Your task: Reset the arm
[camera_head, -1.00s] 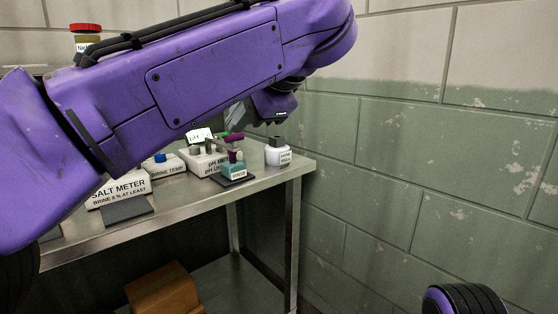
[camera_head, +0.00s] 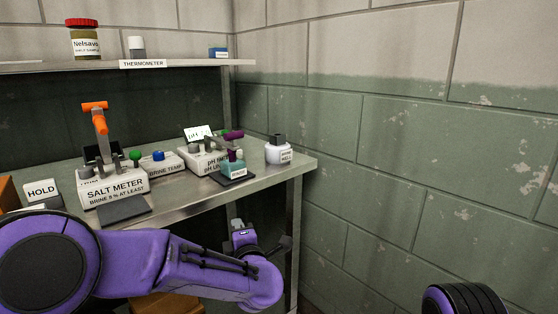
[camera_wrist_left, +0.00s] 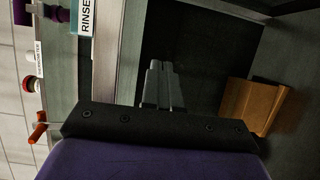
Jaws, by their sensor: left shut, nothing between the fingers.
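My purple left arm reaches in low at the lower left of the head view. Its left gripper (camera_head: 238,224) is below the front edge of the steel bench (camera_head: 232,192), with its grey fingers pointing up and away from me. In the left wrist view the left gripper (camera_wrist_left: 162,80) has its fingers together with nothing between them. It is clear of the things on the bench. My right gripper is not in view.
On the bench stand the salt meter (camera_head: 115,187), brine temp block (camera_head: 160,166), pH meter (camera_head: 203,158), teal rinse holder (camera_head: 233,169) and white jar (camera_head: 279,152). A cardboard box (camera_wrist_left: 250,105) sits below. A shelf (camera_head: 60,67) and block wall (camera_head: 400,150) bound the space.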

